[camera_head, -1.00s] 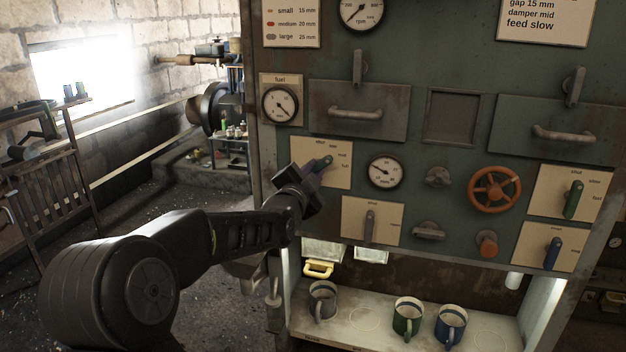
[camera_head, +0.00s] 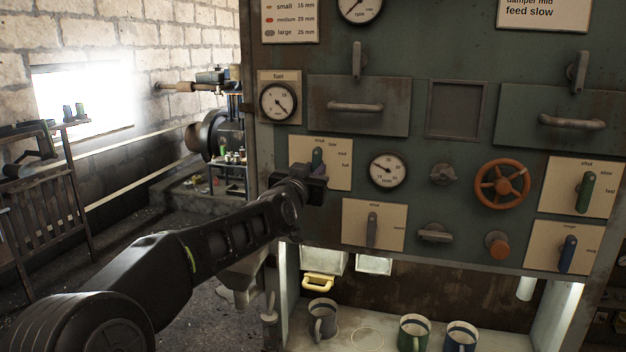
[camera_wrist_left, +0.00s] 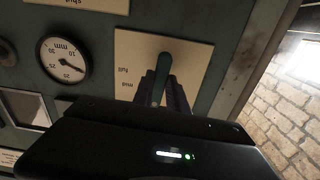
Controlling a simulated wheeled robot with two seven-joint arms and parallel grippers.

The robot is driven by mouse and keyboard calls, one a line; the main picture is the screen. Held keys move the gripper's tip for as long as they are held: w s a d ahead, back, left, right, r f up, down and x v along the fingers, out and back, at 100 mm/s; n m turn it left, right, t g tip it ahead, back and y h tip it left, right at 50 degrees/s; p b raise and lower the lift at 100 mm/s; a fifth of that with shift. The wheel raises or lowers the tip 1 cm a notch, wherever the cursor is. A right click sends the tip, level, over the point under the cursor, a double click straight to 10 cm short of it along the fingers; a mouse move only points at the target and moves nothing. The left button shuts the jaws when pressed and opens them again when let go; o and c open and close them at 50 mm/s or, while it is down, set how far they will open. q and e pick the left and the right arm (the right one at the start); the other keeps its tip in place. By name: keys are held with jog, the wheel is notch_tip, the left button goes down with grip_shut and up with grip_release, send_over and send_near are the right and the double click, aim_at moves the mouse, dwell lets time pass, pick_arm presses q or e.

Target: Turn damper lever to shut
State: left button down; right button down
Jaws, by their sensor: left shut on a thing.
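The damper lever (camera_head: 317,158) is a blue-green handle on a cream plate marked shut, low, mid and full. It stands about upright, its tip close under the word shut. My left gripper (camera_head: 315,178) is shut on the lever from the front and hides its lower part. In the left wrist view the lever (camera_wrist_left: 160,70) shows between the two dark fingers (camera_wrist_left: 162,92), with the plate (camera_wrist_left: 195,58) behind it. My right gripper is not in view.
A dial gauge (camera_head: 387,170) is right of the plate, and a grey lever (camera_head: 371,230) on another plate is below. An orange handwheel (camera_head: 502,184), a green lever (camera_head: 585,193) and a blue lever (camera_head: 567,254) are further right. Mugs (camera_head: 414,333) stand on the shelf below.

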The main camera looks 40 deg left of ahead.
pick_arm(q)
jog(key=shift+n, duration=0.4)
jog(key=c, duration=1.3)
grip_release()
jog(key=shift+v, duration=3.9)
jog(key=shift+d, duration=0.1)
